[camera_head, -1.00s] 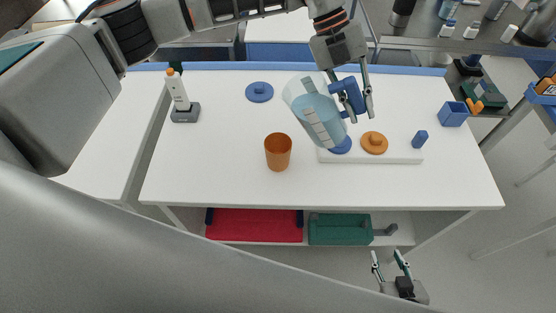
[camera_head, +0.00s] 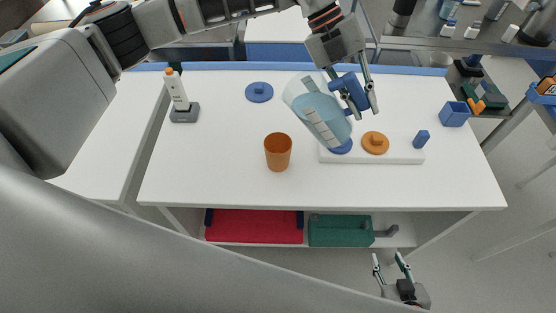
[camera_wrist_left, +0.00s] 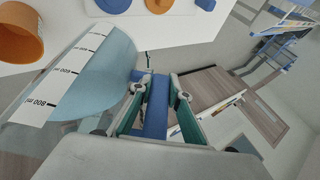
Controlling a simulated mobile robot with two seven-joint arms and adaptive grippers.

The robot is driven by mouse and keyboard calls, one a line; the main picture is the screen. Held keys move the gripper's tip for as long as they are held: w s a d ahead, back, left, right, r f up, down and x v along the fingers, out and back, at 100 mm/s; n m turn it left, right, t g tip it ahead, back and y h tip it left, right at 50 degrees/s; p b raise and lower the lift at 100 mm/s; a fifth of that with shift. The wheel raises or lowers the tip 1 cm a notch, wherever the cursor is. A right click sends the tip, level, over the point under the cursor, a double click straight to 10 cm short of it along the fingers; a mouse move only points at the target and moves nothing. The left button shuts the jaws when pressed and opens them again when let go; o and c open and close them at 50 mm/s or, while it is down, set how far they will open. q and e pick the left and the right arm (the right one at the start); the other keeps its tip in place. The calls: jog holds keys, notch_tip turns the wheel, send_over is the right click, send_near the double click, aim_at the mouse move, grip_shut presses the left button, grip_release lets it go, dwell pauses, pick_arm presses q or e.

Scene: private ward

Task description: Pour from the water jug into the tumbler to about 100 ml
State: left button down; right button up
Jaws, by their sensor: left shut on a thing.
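The clear water jug (camera_head: 319,114) holds pale blue water and has a white scale strip; the strip also shows in the left wrist view (camera_wrist_left: 68,75). The jug is off the table, tilted with its mouth to the upper left. My left gripper (camera_head: 362,99) is shut on its blue handle (camera_head: 348,92). The orange tumbler (camera_head: 278,153) stands upright on the white table, left of and below the jug in the head view, apart from it. I cannot make out its contents. No stream shows. My right gripper (camera_head: 391,267) is open and empty beyond the table's front right.
A blue lid (camera_head: 259,92) lies behind the tumbler. A bottle (camera_head: 177,92) stands far left, a blue box (camera_head: 454,114) at right. The front of the table is clear.

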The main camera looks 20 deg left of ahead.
pick_arm(q)
jog(key=shift+r+h, duration=0.15)
jog(key=shift+h, duration=0.15)
jog(key=shift+r+b, duration=0.2)
jog(key=shift+b, duration=0.1)
dwell(0.3)
jog(key=shift+r+h, duration=0.15)
jog(key=shift+h, duration=0.25)
jog(key=shift+a+r+b, duration=0.1)
jog(key=shift+b, duration=0.35)
jog(key=shift+r, duration=0.1)
